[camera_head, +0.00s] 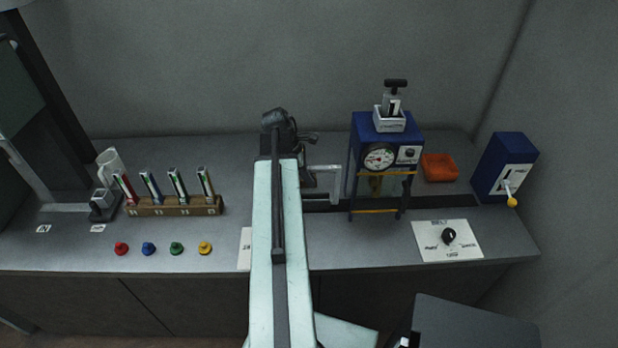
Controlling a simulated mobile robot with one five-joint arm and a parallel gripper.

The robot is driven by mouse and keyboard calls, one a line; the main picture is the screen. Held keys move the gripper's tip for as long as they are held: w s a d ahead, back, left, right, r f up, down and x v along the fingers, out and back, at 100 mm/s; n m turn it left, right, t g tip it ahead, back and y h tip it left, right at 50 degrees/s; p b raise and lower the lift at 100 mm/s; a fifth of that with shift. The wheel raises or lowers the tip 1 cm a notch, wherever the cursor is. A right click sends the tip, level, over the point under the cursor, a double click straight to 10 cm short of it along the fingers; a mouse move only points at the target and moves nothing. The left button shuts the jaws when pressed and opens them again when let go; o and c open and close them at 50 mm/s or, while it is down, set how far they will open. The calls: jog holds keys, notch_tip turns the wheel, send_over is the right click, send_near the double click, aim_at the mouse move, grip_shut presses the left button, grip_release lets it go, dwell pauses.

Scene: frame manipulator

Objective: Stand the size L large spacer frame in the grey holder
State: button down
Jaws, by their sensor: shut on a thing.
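My arm reaches from the bottom centre to the middle of the bench. My gripper (309,166) is at its far end, largely dark and partly hidden by the arm. It is shut on a pale grey thin-sided frame (337,181), held just left of the blue machine. Only part of the frame shows, and no size letter is readable on it. A small dark grey stand with a pale block (103,205) is at the far left, well away from my gripper. I cannot tell whether this is the grey holder.
The blue machine (365,130) with a dial stands close right of the held frame. An orange tray (439,167) and blue lever box (507,165) are right.

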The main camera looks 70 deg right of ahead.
jog(key=c, duration=1.3)
grip_release()
jog(key=p+v, duration=0.7)
jog(key=v, duration=0.1)
jog(key=shift+s, duration=0.1)
jog(key=shift+f, duration=0.1)
